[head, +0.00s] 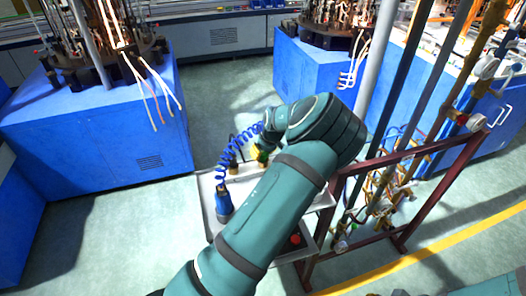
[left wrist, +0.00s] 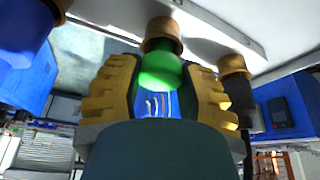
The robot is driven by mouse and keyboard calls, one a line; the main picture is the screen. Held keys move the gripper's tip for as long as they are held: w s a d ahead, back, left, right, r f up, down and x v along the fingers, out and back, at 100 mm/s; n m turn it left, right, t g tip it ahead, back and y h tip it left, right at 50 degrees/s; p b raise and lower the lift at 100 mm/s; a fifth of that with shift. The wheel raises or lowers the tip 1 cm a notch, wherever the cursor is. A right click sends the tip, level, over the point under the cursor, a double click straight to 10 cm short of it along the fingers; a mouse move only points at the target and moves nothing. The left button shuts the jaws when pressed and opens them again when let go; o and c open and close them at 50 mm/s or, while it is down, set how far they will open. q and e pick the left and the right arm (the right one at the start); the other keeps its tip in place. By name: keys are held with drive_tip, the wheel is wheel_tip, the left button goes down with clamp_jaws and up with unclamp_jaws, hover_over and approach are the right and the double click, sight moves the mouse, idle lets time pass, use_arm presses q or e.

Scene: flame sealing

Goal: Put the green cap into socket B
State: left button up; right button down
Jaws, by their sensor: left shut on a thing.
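My left gripper (head: 262,148) is at the tray, largely hidden behind my own arm in the head view. In the left wrist view its yellow ribbed fingers (left wrist: 160,85) are shut on the green cap (left wrist: 161,71). A brown ring-shaped socket (left wrist: 164,34) lies directly beyond the cap, and the two overlap in the picture. I cannot tell whether the cap is inside it. Another brown ring (left wrist: 233,65) with a dark piece in it is to the right. No letter is readable on the sockets. My right gripper is not in view.
The metal tray (head: 207,182) carries a blue piece (head: 224,204) with a coiled blue cord (head: 232,147). A red button (head: 295,240) is near its front. A dark red frame with pipes (head: 385,165) stands close on the right. Blue machines (head: 95,140) stand behind.

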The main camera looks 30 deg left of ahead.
use_arm(q)
drive_tip(key=shift+f+b, duration=0.35)
drive_tip(key=shift+f, duration=0.3)
drive_tip(key=o, duration=0.8)
drive_tip(key=shift+o, duration=0.2)
drive_tip(key=shift+r+p, duration=1.85)
drive_tip(key=shift+r, duration=2.7)
drive_tip(key=shift+f, duration=0.15)
